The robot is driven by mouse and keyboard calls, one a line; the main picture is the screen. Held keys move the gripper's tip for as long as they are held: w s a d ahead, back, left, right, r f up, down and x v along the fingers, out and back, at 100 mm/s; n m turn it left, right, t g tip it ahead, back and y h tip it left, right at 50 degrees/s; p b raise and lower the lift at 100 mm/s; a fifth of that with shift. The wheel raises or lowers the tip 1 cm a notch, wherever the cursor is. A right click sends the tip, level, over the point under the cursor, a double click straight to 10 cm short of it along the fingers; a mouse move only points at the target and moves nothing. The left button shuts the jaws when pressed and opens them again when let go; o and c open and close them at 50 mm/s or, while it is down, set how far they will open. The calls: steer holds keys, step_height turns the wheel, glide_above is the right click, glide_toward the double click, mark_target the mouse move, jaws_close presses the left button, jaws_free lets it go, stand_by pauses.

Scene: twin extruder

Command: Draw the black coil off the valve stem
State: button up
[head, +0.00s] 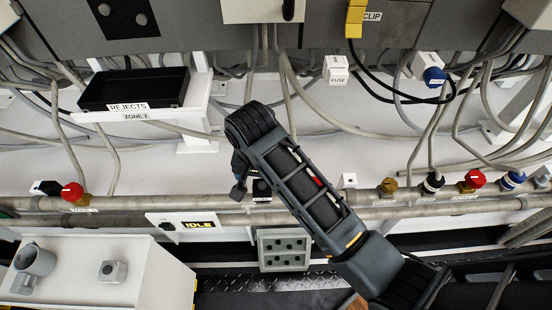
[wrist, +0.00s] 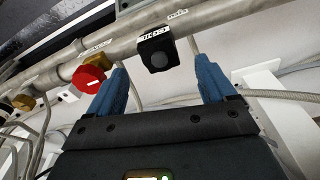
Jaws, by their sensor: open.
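The black coil (wrist: 157,48) is a small block with a white COIL label on its side. In the wrist view it sits at the grey pipe, ahead of and between the two blue fingers of my gripper (wrist: 161,64), which is open and empty. I cannot tell whether the fingertips reach past its near face. In the head view the coil (head: 262,187) shows just right of my gripper (head: 240,188), which is mostly hidden under my wrist. The valve stem is hidden.
A red knob (wrist: 88,78) on a brass fitting stands beside the left finger. The grey pipe (wrist: 120,50) runs across behind. In the head view, several coloured valve knobs line the pipe at right. The rejects tray (head: 134,88) is at upper left. Loose cables hang around.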

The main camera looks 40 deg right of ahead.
mark_target(262, 187)
steer(key=shift+w+d+f, duration=0.1)
steer(key=shift+d+f, duration=0.1)
steer(key=shift+f, duration=0.3)
steer(key=f, duration=0.6)
steer(key=shift+w+d+f, duration=0.25)
steer(key=shift+d+f, duration=0.05)
steer(key=c, duration=1.2)
steer(key=shift+c, duration=0.2)
steer(key=shift+r, duration=0.15)
steer(key=shift+r+p, duration=2.45)
